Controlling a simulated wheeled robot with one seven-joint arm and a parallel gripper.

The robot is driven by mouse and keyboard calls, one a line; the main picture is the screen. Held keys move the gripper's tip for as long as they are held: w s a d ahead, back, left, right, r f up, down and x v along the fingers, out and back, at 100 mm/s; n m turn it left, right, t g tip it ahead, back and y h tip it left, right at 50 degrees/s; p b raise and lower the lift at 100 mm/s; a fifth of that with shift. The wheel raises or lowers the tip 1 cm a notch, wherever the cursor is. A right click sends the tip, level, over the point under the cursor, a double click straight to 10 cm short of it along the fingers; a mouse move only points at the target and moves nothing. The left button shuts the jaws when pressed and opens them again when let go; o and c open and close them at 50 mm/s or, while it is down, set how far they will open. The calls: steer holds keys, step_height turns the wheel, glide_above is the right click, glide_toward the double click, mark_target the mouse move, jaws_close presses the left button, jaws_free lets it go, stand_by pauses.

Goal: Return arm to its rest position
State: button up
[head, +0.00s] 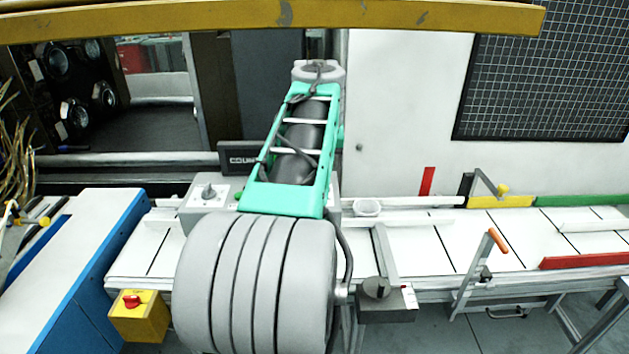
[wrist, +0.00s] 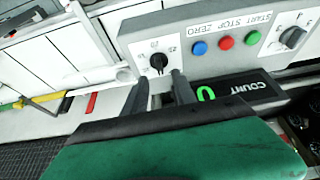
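My arm, a ribbed grey drum and a teal frame, crosses the middle of the head view and hides my gripper there. In the wrist view my gripper (wrist: 161,82) shows two dark fingers with a gap between them and nothing held. The fingertips lie just below a black dial knob (wrist: 158,61) in the picture, on a grey control panel (wrist: 215,62). I cannot tell how far they are from it. The panel also shows in the head view (head: 193,216), partly hidden by my arm.
The panel has blue, red and green buttons (wrist: 225,43) and a second knob (wrist: 291,37). A black count display (wrist: 250,92) shows a green digit, partly hidden. A white conveyor table (head: 410,248) runs right, with an orange-tipped lever (head: 497,240). A yellow switch box (head: 140,315) hangs at left.

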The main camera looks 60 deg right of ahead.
steer(key=shift+v, duration=1)
